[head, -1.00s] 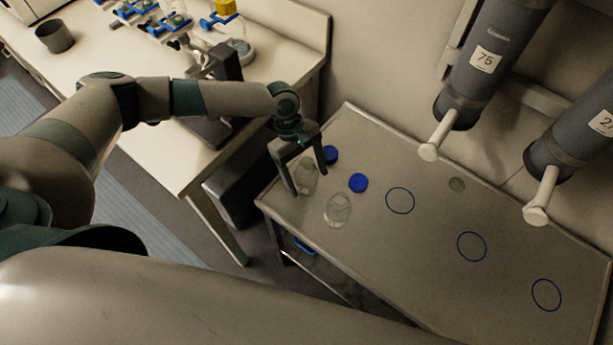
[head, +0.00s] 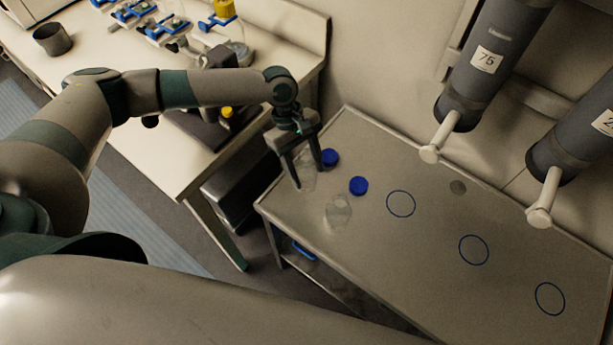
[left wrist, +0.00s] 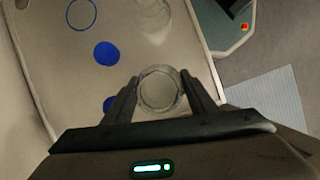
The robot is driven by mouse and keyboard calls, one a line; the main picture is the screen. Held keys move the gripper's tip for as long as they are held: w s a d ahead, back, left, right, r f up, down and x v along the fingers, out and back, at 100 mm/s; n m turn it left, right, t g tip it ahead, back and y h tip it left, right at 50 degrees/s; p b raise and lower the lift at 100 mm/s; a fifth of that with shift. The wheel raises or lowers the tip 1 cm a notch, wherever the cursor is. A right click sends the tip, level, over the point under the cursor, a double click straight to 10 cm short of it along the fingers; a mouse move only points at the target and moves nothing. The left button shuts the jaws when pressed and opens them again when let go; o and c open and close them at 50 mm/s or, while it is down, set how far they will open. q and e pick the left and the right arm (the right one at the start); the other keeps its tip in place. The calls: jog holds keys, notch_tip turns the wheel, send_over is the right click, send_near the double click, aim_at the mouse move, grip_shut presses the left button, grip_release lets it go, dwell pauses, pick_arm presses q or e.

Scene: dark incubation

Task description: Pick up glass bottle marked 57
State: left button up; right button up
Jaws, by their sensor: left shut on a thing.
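My left gripper (head: 307,162) is shut on a clear glass bottle (head: 306,182) at the left end of the grey table. In the left wrist view the fingers press on both sides of the bottle's round open mouth (left wrist: 160,90). A second clear glass bottle (head: 338,212) stands on the table to the right and nearer; it also shows at the top of the left wrist view (left wrist: 152,14). I cannot read a number on either bottle. My right gripper is in neither view.
Two blue caps (head: 358,186) (head: 329,158) lie beside the bottles. Blue circles (head: 400,203) mark the bare table (head: 430,260). Two dark wall cylinders with white handles, one labelled 75 (head: 485,60), hang over its back edge. A bench (head: 110,70) with flasks stands at left.

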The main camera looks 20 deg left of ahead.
aim_at(305, 154)
pick_arm(q)
jog(key=shift+r+b, duration=0.5)
jog(key=shift+r, duration=2.15)
